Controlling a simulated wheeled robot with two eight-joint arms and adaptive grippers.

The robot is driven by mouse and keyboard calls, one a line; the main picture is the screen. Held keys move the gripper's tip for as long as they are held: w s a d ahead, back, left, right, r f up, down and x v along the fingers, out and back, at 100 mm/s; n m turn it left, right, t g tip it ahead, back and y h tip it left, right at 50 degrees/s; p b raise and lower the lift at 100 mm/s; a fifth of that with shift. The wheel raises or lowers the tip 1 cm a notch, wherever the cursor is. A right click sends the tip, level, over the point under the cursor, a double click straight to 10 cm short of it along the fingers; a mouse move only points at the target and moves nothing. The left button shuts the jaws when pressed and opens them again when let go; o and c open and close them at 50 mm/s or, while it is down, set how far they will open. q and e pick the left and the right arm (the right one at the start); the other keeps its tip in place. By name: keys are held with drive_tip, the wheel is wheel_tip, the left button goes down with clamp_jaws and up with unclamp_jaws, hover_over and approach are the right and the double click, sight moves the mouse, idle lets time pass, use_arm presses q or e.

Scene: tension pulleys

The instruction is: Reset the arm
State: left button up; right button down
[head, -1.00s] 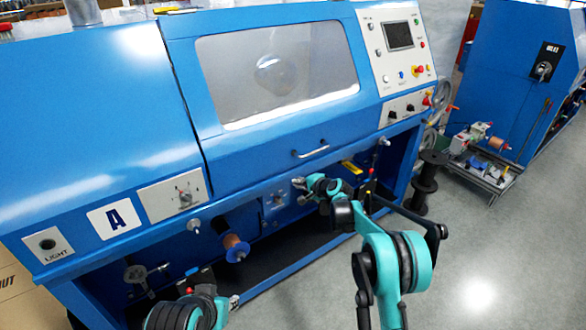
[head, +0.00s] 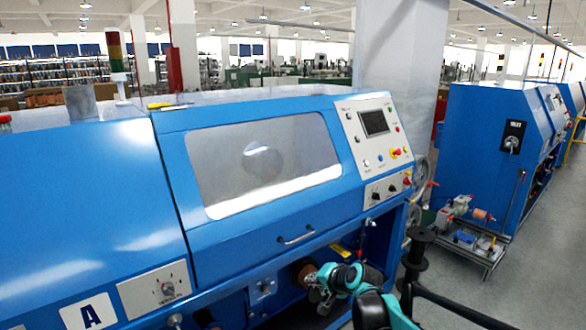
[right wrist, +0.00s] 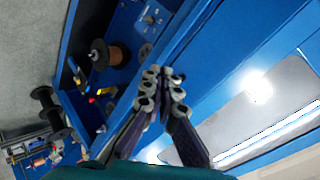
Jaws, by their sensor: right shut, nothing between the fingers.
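My right arm reaches in from the bottom right of the head view. Its gripper (head: 316,285) is in front of the open bay under the blue machine's window door. In the right wrist view the fingers (right wrist: 163,74) are together and hold nothing. They overlap the blue machine's edge in that picture; I cannot tell the exact gap. My left gripper is not in view.
The blue machine (head: 150,215) fills the left and middle. A copper spool (right wrist: 113,55) sits in its bay. A control panel (head: 375,140) is on its right. A black spool stand (head: 416,255) stands beside it. Clear floor (head: 530,270) lies to the right.

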drive_tip(key=s+d+r+n+g+h, duration=0.1)
drive_tip(key=s+d+r+n, duration=0.15)
drive_tip(key=s, duration=0.55)
drive_tip(key=s+d+r+n+h, duration=0.1)
drive_tip(key=s+d, duration=0.2)
drive_tip(key=s, duration=0.6)
drive_tip(key=s+d+f+n+h, duration=0.1)
drive_tip(key=s+d+f, duration=0.2)
drive_tip(key=s, duration=0.6)
drive_tip(key=s+d+f+n+h, duration=0.2)
drive_tip(key=s+d+f, duration=0.1)
drive_tip(key=s, duration=0.5)
drive_tip(key=shift+s+d+g, duration=0.35)
drive_tip(key=shift+s+g, duration=0.05)
